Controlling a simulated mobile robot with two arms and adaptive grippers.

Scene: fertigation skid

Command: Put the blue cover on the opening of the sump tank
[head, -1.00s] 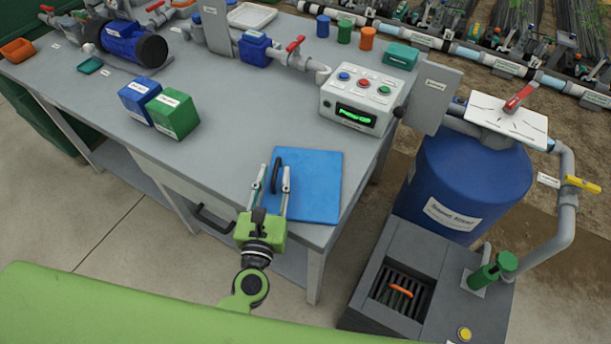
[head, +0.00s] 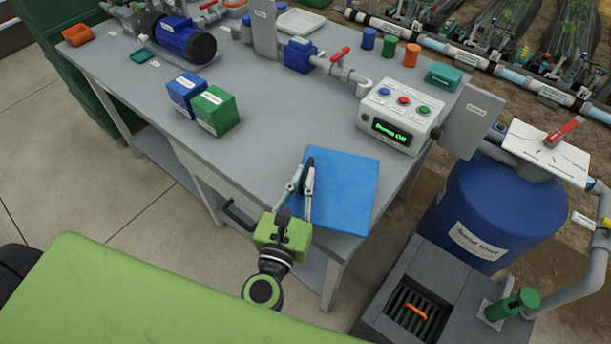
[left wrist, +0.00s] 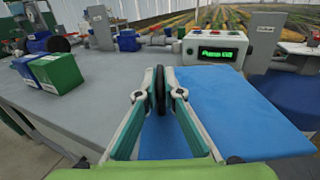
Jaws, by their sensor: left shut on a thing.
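The blue cover (head: 343,190) is a flat square plate at the front right corner of the grey workbench, appearing to lie flat. Its upright black handle stands near its left edge. My left gripper (head: 307,182) is shut on this handle; in the left wrist view the fingers (left wrist: 161,90) pinch it from both sides, with the cover (left wrist: 235,115) beyond. The sump tank (head: 456,285) is a dark grey box on the floor at the lower right. Its opening (head: 411,311) is uncovered, showing a dark grate and an orange object inside. My right gripper is out of view.
A control box (head: 400,117) stands behind the cover. Blue (head: 184,92) and green (head: 213,110) boxes stand to the left. A blue barrel (head: 494,210) rises behind the tank, and a green-capped pipe (head: 512,304) stands on the tank's right side. The bench between boxes and cover is clear.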

